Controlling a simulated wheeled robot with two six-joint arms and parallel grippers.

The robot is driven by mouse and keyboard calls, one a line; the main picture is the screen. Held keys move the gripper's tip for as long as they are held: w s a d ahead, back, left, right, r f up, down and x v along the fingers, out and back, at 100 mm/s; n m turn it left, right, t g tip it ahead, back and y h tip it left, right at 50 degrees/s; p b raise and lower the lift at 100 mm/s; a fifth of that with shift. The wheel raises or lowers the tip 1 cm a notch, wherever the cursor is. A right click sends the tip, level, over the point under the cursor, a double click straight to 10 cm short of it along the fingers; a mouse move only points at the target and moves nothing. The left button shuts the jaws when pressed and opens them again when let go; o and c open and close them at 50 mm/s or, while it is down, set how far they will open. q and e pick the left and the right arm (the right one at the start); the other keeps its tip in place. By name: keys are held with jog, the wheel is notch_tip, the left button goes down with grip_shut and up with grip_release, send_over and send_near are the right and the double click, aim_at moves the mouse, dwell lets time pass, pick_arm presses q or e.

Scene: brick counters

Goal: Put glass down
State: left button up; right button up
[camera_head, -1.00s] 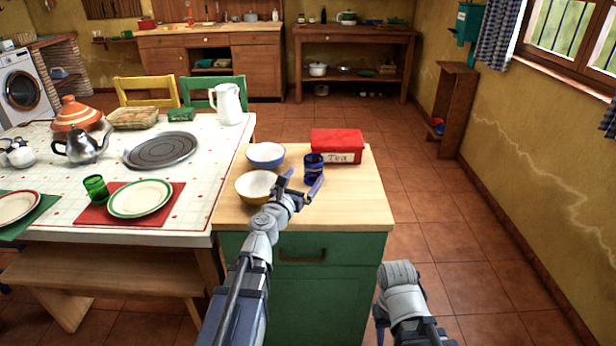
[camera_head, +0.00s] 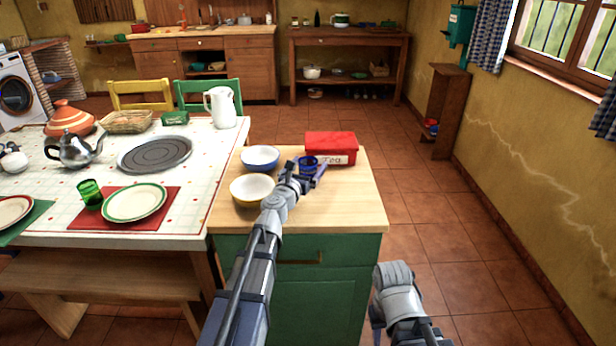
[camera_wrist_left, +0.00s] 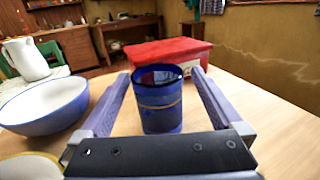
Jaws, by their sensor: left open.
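The blue glass (camera_head: 308,163) stands upright on the wooden top of the green cabinet (camera_head: 350,208), in front of the red tea tin (camera_head: 331,143). My left gripper (camera_head: 306,172) is open, with its fingers on either side of the glass. In the left wrist view, the glass (camera_wrist_left: 160,100) stands between the spread fingers, with a gap on each side. In the head view, the gripper hides the lower part of the glass. My right gripper (camera_head: 378,318) is low at the right of the cabinet, and its jaws do not show clearly.
A blue bowl (camera_head: 260,157) and a yellow bowl (camera_head: 251,189) stand left of the glass. The cabinet top's front right part is clear. A dining table (camera_head: 205,185) with plates, a green glass (camera_head: 90,193) and a white pitcher (camera_head: 221,107) adjoins on the left.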

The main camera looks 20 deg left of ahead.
aim_at(311, 159)
pick_arm(q)
jog(key=w, duration=0.4)
jog(key=shift+s, duration=0.1)
jog(key=shift+r, duration=0.1)
jog(key=shift+c, duration=0.2)
grip_shut()
jog(key=shift+r, duration=0.1)
dwell(0.4)
notch_tip(311, 159, up, 22)
jog(key=p, duration=2.2)
jog(key=shift+r, duration=0.1)
